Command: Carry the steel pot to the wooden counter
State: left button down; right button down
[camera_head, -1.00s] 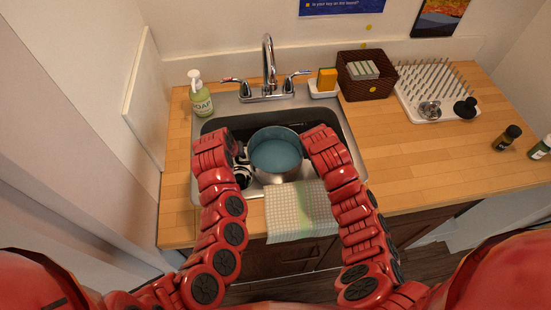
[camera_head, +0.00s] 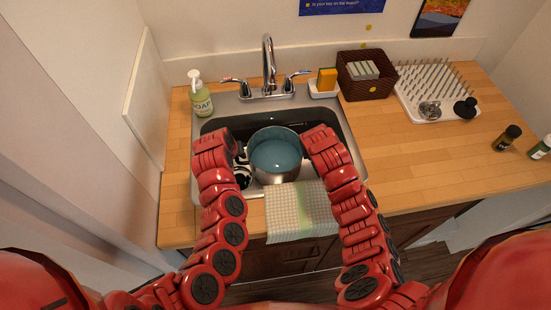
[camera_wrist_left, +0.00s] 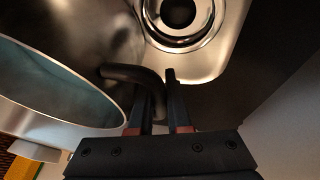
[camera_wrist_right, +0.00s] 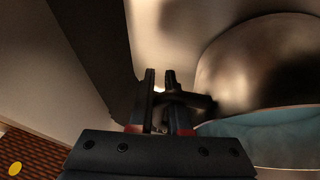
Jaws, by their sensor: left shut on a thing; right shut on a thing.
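The steel pot (camera_head: 277,178) is at the sink in the head view, upright, with blue-grey water or a blue-grey inside. It also shows at the left of the left wrist view (camera_wrist_left: 75,125) and the right of the right wrist view (camera_wrist_right: 245,65). My left gripper (camera_wrist_left: 160,90) is shut on one dark side handle. My right gripper (camera_wrist_right: 160,80) is shut on the opposite dark handle. The pot's underside is hidden, so its height above the sink floor is unclear. The wooden counter (camera_head: 425,150) surrounds the sink, with its widest part to the right.
The faucet (camera_head: 267,70) stands behind the sink (camera_head: 205,125). A soap bottle (camera_head: 201,100) is at back left; a sponge (camera_head: 327,78), basket (camera_head: 368,85) and drying rack (camera_head: 412,112) are at back right. A cloth (camera_head: 300,210) hangs in front. The right-middle counter is clear, with bottles (camera_head: 506,138) farther right.

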pick_arm(q)
jog(key=shift+r, duration=0.2)
pick_arm(e)
jog(key=shift+r, duration=0.2)
